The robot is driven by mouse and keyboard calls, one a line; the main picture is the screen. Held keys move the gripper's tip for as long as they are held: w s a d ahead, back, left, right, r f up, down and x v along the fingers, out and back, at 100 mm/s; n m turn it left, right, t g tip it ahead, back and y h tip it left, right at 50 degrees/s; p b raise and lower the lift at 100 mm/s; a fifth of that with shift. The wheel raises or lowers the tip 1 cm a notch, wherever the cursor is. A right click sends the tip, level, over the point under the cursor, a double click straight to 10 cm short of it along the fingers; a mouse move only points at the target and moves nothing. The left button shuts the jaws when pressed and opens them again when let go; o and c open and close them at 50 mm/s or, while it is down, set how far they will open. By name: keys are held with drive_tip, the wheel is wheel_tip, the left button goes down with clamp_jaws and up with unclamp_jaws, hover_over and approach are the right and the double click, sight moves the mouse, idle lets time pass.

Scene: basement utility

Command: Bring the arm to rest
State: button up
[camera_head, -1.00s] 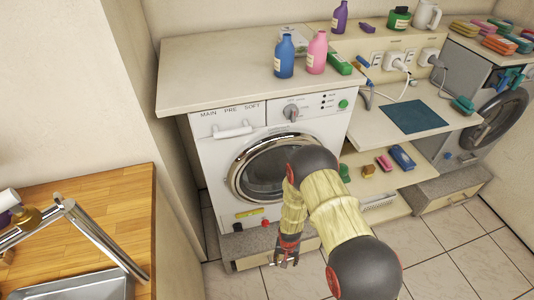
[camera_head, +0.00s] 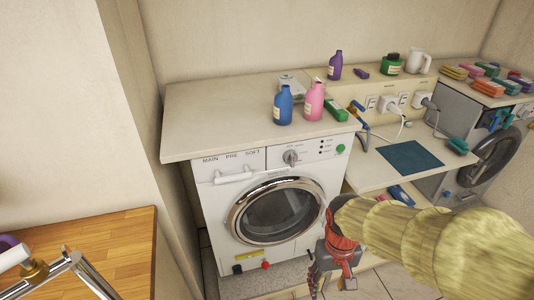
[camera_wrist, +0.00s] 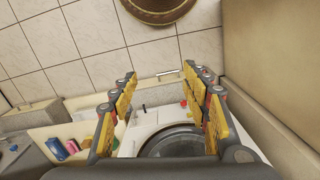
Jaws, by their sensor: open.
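My arm reaches in from the lower right in the head view. My gripper (camera_head: 332,284) hangs at its end, pointing down, in front of the lower right part of the washing machine (camera_head: 217,202). In the wrist view my gripper (camera_wrist: 160,82) has its yellow-padded fingers spread apart with nothing between them. The washing machine (camera_wrist: 140,128) and its dark round door (camera_wrist: 172,145) show beyond the fingers there. The arm hides part of the lower shelf and floor in the head view.
A blue bottle (camera_head: 283,106) and a pink bottle (camera_head: 314,102) stand on the countertop (camera_head: 215,110). Another front-loading machine (camera_head: 453,115) stands at right.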

drive_tip(key=s+d+r+t+p, duration=0.1)
drive_tip(key=s+r+t, duration=0.1)
drive_tip(key=r, duration=0.7)
drive_tip(key=s+d+r+m+t+p, duration=0.1)
drive_tip(key=r+t, duration=0.3)
drive_tip(key=r, duration=0.6)
drive_tip(key=shift+s+d, duration=0.65)
drive_tip(key=shift+s, duration=0.25)
